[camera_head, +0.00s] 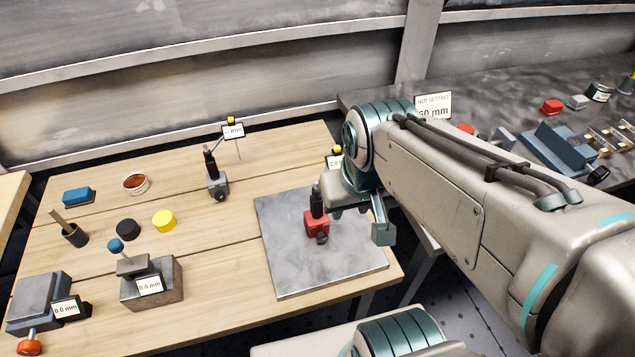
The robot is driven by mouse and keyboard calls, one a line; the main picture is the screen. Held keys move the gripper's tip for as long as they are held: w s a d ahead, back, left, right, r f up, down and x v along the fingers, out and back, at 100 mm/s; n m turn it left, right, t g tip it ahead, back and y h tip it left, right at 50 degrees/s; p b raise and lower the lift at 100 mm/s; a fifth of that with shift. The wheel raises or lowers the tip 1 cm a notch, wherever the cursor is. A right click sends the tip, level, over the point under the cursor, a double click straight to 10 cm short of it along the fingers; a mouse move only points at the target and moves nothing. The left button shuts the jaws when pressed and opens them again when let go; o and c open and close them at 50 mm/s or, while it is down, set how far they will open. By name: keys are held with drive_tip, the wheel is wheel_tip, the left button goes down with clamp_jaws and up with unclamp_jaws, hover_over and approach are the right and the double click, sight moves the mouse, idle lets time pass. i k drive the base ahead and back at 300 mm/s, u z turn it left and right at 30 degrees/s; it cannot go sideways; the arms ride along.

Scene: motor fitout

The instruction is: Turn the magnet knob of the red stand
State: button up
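The red stand (314,221) is a small red block with a black post rising from it. It stands upright on a grey metal plate (290,272) near the right end of the wooden table. A dark round magnet knob (322,238) sits low on its front face. My gripper (366,222) is just right of the red stand, with a teal finger pointing down over the plate. The wrist hides part of the gripper and the top of the post. I cannot tell whether the gripper touches the stand or how far its fingers are apart.
A grey stand (218,186) with a black post and gauge is behind left. A metal block (151,284), yellow cap (164,221), black cap (128,229) and blue block (77,196) lie further left. A dark bench (480,65) is at right. My arm covers much of the right side.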

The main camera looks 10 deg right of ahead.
sight(321, 237)
drive_tip(key=k, duration=1)
drive_tip(key=z, duration=1.25)
drive_tip(key=i, duration=0.9)
drive_tip(key=u, duration=1.4)
